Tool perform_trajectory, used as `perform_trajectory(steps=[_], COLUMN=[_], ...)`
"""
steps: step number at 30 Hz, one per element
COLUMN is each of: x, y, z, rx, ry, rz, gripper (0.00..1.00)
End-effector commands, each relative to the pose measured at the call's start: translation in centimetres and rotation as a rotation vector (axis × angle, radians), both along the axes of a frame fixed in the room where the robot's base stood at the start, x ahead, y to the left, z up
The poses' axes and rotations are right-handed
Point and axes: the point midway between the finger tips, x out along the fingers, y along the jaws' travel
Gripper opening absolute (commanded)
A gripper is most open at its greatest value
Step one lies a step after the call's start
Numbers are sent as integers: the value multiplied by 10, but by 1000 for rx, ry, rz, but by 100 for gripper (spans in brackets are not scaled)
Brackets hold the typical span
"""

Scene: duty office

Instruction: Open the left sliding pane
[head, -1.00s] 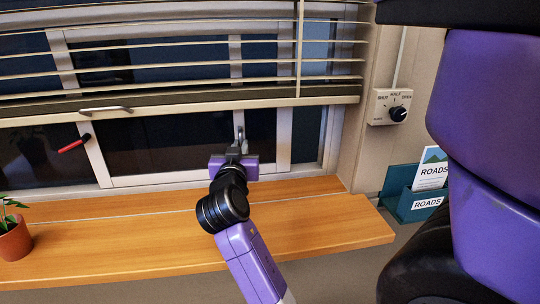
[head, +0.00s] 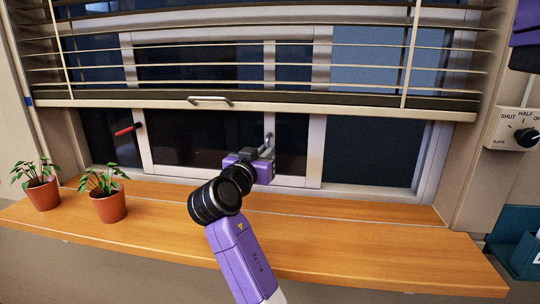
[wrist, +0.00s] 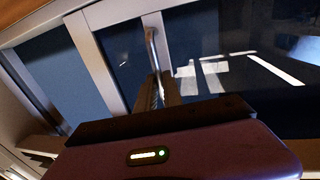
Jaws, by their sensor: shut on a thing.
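A pale-framed sliding pane (head: 143,155) with dark glass stands in the window below the blind. A red lever (head: 128,129) sits at its left upright. A slim metal pull handle (head: 268,139) stands on a pale upright towards the right, and it also shows in the wrist view (wrist: 152,45). My gripper (head: 263,153) is at this handle, shut on it; the jaws partly hide its lower end. To the right of the pale frame, a wide dark area (head: 372,152) reaches to the right jamb.
A slatted blind (head: 250,101) covers the upper window. Two potted plants (head: 43,194) (head: 108,207) stand on the left of the wooden sill (head: 340,225). A rotary switch (head: 526,137) and a teal holder (head: 515,240) are on the right wall. The sill's right half is clear.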

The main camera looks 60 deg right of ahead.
Motion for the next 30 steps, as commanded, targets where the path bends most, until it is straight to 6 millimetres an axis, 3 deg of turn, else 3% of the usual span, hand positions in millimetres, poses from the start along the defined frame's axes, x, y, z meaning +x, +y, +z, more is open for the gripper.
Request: perform_trajectory(steps=[4,5,8,20,30], x=[1,1,1,-1,-7], y=[1,1,0,6,58], z=[-1,-1,-1,-1,-2], rx=[2,2,2,1,1], ry=[1,1,1,0,0], rz=[3,3,2,2,6], gripper=[0,13,32,32,32])
